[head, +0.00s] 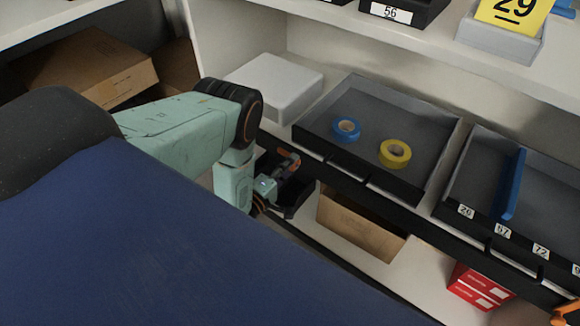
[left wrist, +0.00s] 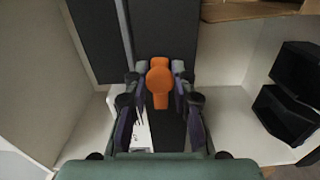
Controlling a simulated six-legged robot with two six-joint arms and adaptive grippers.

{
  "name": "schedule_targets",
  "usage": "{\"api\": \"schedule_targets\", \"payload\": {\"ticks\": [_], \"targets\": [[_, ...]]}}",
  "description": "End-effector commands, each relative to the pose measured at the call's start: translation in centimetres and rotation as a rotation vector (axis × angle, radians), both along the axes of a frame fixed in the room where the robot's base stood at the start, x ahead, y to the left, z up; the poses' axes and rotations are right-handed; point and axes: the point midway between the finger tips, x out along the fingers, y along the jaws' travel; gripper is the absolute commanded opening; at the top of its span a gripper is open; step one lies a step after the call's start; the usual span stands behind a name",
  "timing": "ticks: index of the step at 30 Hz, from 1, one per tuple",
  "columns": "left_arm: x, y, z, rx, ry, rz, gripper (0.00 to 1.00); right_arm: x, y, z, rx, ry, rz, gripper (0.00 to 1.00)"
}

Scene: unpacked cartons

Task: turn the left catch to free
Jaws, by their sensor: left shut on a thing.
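The left catch is an orange knob with a flat handle (left wrist: 159,82), in the middle of the left wrist view on a dark bar. My left gripper (left wrist: 160,104) has its fingers on both sides of the handle and is shut on it. In the head view the gripper (head: 278,182) is at the left end of the long black rail (head: 345,185), small and partly hidden by my arm. A bit of orange (head: 290,158) shows beside its fingers. My right gripper is in neither view.
A grey tray (head: 437,172) with blue tape (head: 346,129) and yellow tape (head: 395,153) rests behind the rail. Another tray (head: 455,207) is at right. A cardboard box (head: 360,226) and red boxes (head: 480,286) stand below. An orange part (head: 568,313) shows at lower right.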

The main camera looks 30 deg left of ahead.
Motion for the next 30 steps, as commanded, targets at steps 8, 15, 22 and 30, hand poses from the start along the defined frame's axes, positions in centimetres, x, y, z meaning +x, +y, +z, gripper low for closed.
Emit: {"api": "schedule_targets", "payload": {"ticks": [8,15,22,30], "targets": [[-0.16,-0.01,-0.15,-0.049,0.008,0.0,0.0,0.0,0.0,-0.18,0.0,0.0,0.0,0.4],[-0.16,-0.02,-0.14,-0.053,0.009,-0.001,0.0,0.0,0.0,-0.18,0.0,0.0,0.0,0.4],[-0.16,-0.01,-0.14,-0.053,0.008,-0.001,0.3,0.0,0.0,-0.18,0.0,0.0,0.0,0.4],[-0.07,0.0,-0.07,-0.051,0.006,0.0,0.48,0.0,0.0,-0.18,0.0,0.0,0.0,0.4]]}}
